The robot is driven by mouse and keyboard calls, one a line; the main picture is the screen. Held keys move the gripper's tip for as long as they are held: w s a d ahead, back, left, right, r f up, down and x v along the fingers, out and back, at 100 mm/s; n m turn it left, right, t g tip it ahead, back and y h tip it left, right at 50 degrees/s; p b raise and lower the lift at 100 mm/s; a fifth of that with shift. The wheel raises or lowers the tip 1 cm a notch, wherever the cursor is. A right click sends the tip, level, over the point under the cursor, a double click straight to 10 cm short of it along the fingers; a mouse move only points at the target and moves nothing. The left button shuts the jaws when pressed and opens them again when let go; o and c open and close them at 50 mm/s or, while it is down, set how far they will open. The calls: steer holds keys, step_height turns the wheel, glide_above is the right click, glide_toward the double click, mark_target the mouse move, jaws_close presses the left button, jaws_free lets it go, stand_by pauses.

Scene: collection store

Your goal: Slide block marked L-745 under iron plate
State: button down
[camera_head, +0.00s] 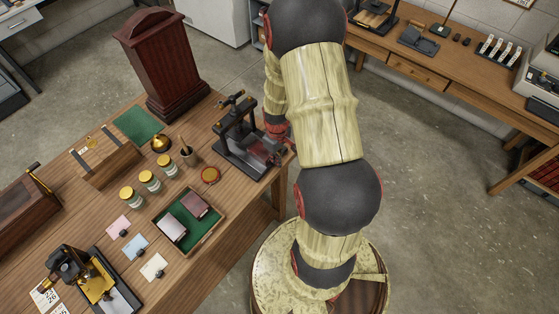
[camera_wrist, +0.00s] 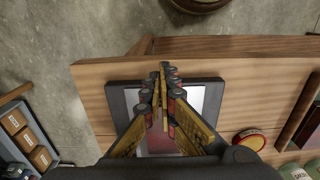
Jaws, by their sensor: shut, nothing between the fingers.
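A dark iron press (camera_head: 243,140) stands at the table's right edge. In the wrist view a dark base (camera_wrist: 120,96) with a pale surface (camera_wrist: 213,100) shows below my gripper (camera_wrist: 161,72), and a reddish surface (camera_wrist: 160,143) shows between the fingers. The fingertips are together and empty, over the base near the table edge. My arm hides most of the gripper in the head view; the iron plate is not clearly distinguishable.
A green-lined tray (camera_head: 219,222) holds a dark red block (camera_head: 195,204) and a paler one (camera_head: 172,229). A round red-rimmed tin (camera_head: 210,175), several jars and a brush pot (camera_head: 189,158) stand near the press. A tall wooden cabinet (camera_head: 163,62) stands behind. Floor is open right of the table.

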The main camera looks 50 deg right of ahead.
mark_target(259, 147)
steer(key=w, duration=0.9)
steer(key=shift+a, duration=0.3)
steer(key=shift+s, duration=0.1)
